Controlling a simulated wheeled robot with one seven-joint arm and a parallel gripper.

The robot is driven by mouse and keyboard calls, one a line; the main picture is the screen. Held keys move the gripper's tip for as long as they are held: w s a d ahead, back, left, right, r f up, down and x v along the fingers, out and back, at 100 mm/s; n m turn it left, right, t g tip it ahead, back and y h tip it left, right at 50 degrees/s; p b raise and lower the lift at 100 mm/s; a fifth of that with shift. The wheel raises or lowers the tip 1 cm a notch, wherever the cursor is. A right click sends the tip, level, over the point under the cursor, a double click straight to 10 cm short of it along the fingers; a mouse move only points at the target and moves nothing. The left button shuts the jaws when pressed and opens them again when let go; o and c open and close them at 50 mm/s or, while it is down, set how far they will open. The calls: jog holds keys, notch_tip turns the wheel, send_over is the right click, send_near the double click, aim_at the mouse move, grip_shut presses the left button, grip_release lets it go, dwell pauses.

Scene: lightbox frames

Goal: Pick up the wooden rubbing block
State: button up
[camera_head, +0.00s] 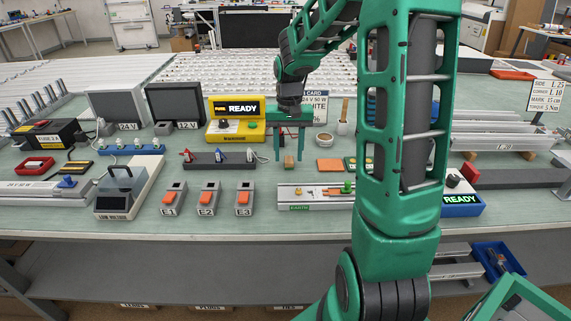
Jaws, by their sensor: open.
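The wooden rubbing block (289,162) is a small tan-brown block on the pale green bench top, right of the yellow READY box. My gripper (289,158) is green and points down over it. Its two fingers are apart, one on each side of the block in this view. The fingertips are near the height of the block. I cannot tell whether they touch it or how they line up in depth.
An orange pad (330,165) lies just right of the block. A grey rail fixture (315,203) is in front. The yellow READY box (236,130) stands close behind left. A small round dish (323,139) is behind right.

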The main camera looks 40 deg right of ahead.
aim_at(288, 159)
jog(key=shift+f, duration=0.5)
grip_shut()
jog(key=shift+r, duration=0.2)
jog(key=shift+r, duration=0.25)
notch_tip(288, 159, up, 4)
jog(key=shift+s+f, duration=0.1)
jog(key=s+a+r, duration=0.6)
jog(key=s, duration=0.3)
jog(key=shift+s+a+r, duration=0.2)
jog(key=shift+s, duration=0.15)
